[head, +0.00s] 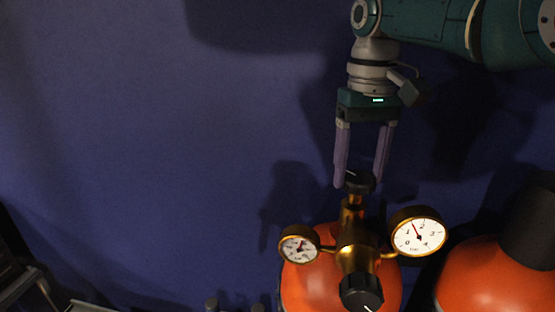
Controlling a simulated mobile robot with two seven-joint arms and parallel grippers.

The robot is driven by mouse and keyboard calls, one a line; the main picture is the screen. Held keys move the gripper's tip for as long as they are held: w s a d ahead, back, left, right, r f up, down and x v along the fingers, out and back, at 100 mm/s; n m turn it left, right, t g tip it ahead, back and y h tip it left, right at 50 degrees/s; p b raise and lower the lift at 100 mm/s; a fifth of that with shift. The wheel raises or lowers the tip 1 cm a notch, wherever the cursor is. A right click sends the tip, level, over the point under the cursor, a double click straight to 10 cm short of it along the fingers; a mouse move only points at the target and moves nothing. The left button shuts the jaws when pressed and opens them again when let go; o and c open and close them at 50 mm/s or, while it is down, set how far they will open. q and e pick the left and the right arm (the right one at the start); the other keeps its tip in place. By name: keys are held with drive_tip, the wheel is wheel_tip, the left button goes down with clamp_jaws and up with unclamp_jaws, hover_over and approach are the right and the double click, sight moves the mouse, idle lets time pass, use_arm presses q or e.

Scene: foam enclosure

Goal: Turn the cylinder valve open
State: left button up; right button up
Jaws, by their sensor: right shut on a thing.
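An orange gas cylinder (318,286) stands at the lower middle with a brass regulator (354,240) on top. A black cylinder valve knob (360,181) tops the brass stem at the back of the regulator. My right gripper (360,184) points down from above, its two purple fingers on either side of this knob and shut on it. A second black knob (361,291) faces the front of the regulator. My left gripper is not in view.
A small gauge (299,245) juts out left and a larger gauge (418,237) right. A second orange cylinder (485,272) with a black top (530,225) stands right. The blue wall (150,130) behind is bare. Dark equipment (22,275) is at lower left.

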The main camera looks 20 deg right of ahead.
drive_tip(key=n, duration=0.5)
drive_tip(key=shift+n, duration=0.3)
drive_tip(key=n, duration=0.3)
drive_tip(key=shift+n, duration=1)
drive_tip(key=o, duration=1.4)
